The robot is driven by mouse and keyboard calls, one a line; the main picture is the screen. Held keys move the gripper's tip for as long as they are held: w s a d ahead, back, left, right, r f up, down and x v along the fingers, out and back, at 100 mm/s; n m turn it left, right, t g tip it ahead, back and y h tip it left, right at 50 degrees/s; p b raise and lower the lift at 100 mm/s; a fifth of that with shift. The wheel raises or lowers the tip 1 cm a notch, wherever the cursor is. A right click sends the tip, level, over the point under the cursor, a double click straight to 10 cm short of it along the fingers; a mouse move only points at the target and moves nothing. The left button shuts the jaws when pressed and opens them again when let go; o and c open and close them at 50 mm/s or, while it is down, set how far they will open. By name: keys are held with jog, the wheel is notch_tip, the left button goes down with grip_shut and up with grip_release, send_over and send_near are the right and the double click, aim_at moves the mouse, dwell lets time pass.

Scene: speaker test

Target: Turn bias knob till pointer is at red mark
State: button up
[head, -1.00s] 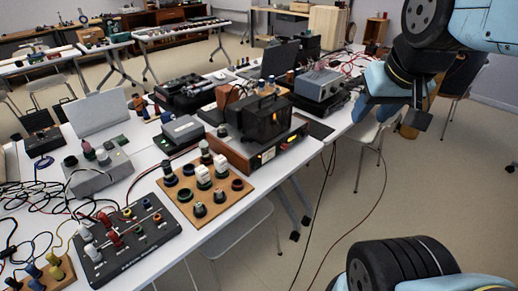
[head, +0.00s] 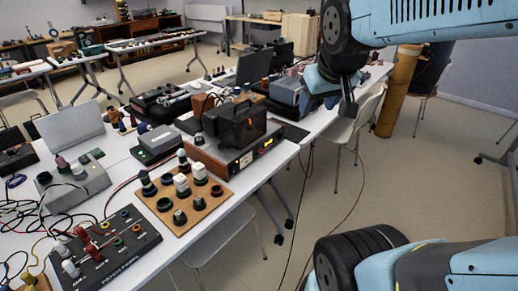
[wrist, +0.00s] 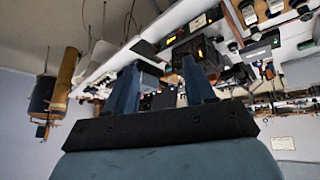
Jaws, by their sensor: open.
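I cannot tell which knob is the bias knob, and no red mark or pointer can be made out at this distance. A wooden board (head: 222,205) with several dark and white-topped knobs lies near the table's front edge in the head view. Behind it stands a wood-cased device (head: 222,163) with a lit yellow display and small controls on its front. My gripper (head: 332,97) is above the table's right side, well apart from both. In the wrist view my gripper (wrist: 160,70) shows two separated blue fingers with nothing between them.
A dark panel (head: 118,258) with red and white knobs lies at the front left, among loose cables. A grey box (head: 287,92) stands close behind my gripper. Chairs stand around the white table (head: 205,233); a brown cylinder (head: 398,92) stands at right.

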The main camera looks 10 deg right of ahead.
jog(key=w+d+f+n+t, duration=0.1)
jog(key=w+d+f+n, duration=0.25)
jog(key=w+f, duration=0.45)
jog(key=w+d+f+n+t, duration=0.25)
jog(key=w+d, duration=0.25)
jog(key=w, duration=0.7)
jog(key=n+t+y, duration=0.3)
jog(key=t+y, duration=0.2)
jog(key=y, duration=0.7)
send_near(263, 153)
jog(key=x, duration=0.8)
jog(key=shift+w+a+r, duration=0.1)
jog(key=shift+w, duration=0.1)
jog(key=shift+c, duration=0.3)
